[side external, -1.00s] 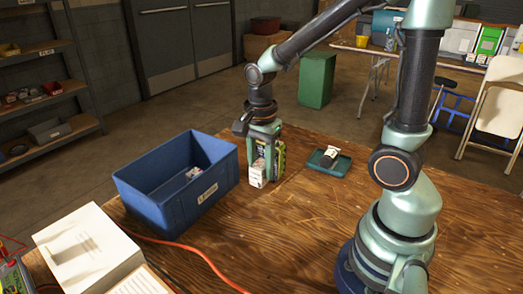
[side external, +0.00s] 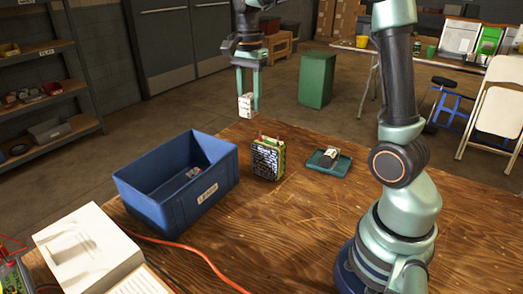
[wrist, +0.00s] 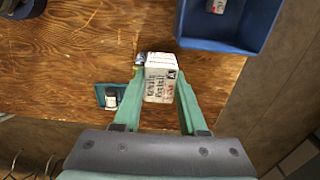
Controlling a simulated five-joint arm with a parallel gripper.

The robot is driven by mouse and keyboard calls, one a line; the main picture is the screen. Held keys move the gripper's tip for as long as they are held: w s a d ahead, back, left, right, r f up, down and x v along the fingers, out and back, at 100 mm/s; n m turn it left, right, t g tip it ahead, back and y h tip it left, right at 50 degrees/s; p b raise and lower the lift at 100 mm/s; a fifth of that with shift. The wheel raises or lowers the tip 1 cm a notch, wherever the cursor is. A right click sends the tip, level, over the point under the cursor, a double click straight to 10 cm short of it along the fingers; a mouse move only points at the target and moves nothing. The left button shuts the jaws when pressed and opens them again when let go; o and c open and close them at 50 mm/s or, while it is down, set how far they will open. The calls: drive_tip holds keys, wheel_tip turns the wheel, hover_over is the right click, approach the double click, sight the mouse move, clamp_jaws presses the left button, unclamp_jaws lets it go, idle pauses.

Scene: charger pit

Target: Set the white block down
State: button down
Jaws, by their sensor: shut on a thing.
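The white block (side external: 245,106) is between the teal fingers of my gripper (side external: 249,100), which is shut on it. In the side view it is held in the air, well above the wooden table, behind the green device. In the wrist view the block (wrist: 160,80) shows printed text on its face, with a finger of my gripper (wrist: 161,84) on each side. The green device (side external: 268,160) stands upright on the table, apart from the block. In the wrist view the block hides most of that device.
A blue bin (side external: 175,217) with a small item inside stands left of the device. A shallow teal tray (side external: 341,167) holding a small white-and-dark item lies to its right.

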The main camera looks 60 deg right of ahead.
drive_tip(key=w+d+f, duration=0.2)
drive_tip(key=d, duration=0.9)
drive_tip(key=w+d+f, duration=0.1)
drive_tip(key=w+d, duration=0.2)
drive_tip(key=d, duration=0.9)
drive_tip(key=f, duration=2)
drive_tip(key=shift+s, duration=0.2)
drive_tip(key=shift+f, duration=0.1)
drive_tip(key=shift+c, duration=2.3)
unclamp_jaws()
